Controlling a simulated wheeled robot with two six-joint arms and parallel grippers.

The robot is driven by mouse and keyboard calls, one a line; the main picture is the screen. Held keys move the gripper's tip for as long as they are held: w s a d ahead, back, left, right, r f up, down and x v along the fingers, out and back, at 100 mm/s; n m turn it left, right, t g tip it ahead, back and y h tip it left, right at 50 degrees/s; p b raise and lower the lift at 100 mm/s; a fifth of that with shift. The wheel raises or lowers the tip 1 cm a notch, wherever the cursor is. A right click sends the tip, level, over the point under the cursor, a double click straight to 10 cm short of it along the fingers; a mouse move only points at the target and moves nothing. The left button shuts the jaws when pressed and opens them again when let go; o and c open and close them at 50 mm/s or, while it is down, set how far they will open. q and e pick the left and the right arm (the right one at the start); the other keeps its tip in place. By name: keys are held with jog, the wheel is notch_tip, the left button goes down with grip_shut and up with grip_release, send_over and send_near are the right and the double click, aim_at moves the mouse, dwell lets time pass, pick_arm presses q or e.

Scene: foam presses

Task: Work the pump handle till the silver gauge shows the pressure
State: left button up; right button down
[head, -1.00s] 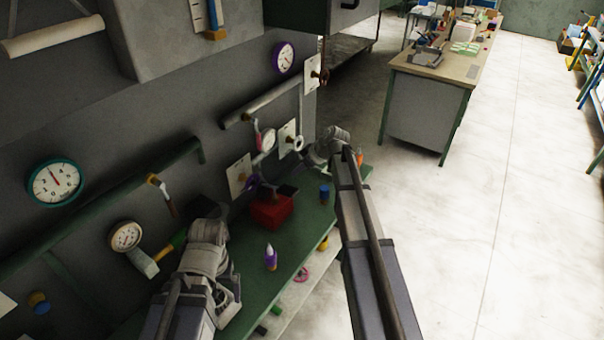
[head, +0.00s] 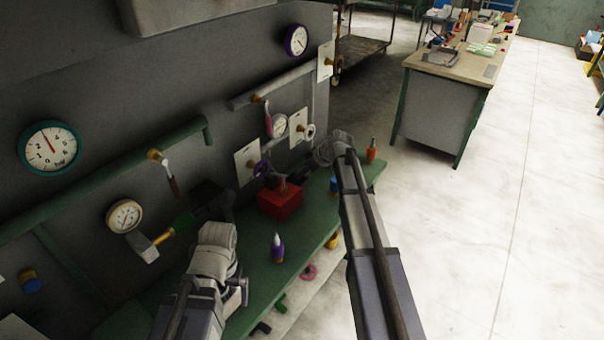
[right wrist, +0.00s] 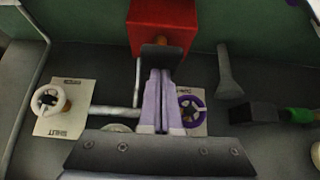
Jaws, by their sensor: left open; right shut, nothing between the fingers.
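The silver gauge (head: 125,217) is on the wall at the left in the head view, its face visible. Just below it, a grey block (head: 143,246) carries a brass shaft and a green grip (head: 184,222), which looks like the pump handle. My left gripper (head: 208,196) is open at the far end of the green grip. I cannot tell whether its fingers are around it. In the right wrist view the green grip (right wrist: 299,115) is at the right edge, touching or overlapping a dark shape. My right gripper (right wrist: 157,76) is shut and empty, near the red box.
The red box (head: 281,201) stands on the green bench (head: 245,258), near a purple-and-white bottle (head: 277,248). A purple valve wheel (head: 262,168) and a white wheel (head: 308,132) are on the wall. A teal gauge (head: 50,148) and purple gauge (head: 298,40) hang there. The floor at right is clear.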

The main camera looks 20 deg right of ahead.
notch_tip(320, 180, down, 6)
jog(key=s+d+b, duration=0.1)
jog(key=s+b, duration=0.1)
jog(key=b, duration=0.4)
